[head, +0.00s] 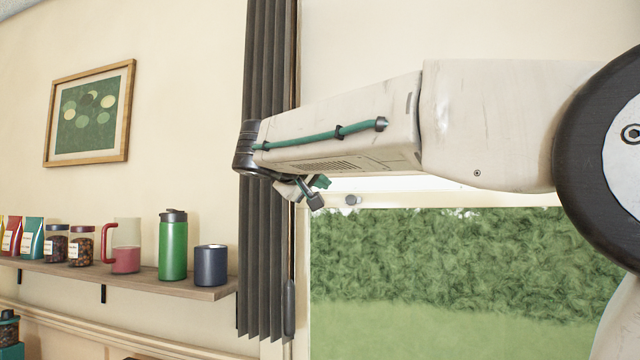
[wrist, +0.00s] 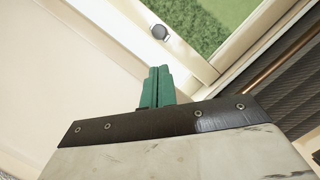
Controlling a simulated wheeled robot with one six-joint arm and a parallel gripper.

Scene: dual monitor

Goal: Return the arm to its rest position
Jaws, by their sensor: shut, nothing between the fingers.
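My arm reaches across the head view from the right edge toward the dark curtain. My gripper (head: 317,193) hangs below the far end of the arm, in front of the window frame, and is small and partly hidden there. In the wrist view my gripper (wrist: 158,72) shows as green fingers pressed together, with nothing between them. The fingers point toward the window frame and touch nothing that I can see.
A dark pleated curtain (head: 265,230) hangs behind the arm's end. A window (head: 440,260) with a hedge outside is below the arm. A wall shelf (head: 190,288) at left holds a green bottle (head: 173,248), a dark blue cup (head: 210,266) and jars. A framed picture (head: 90,113) hangs above.

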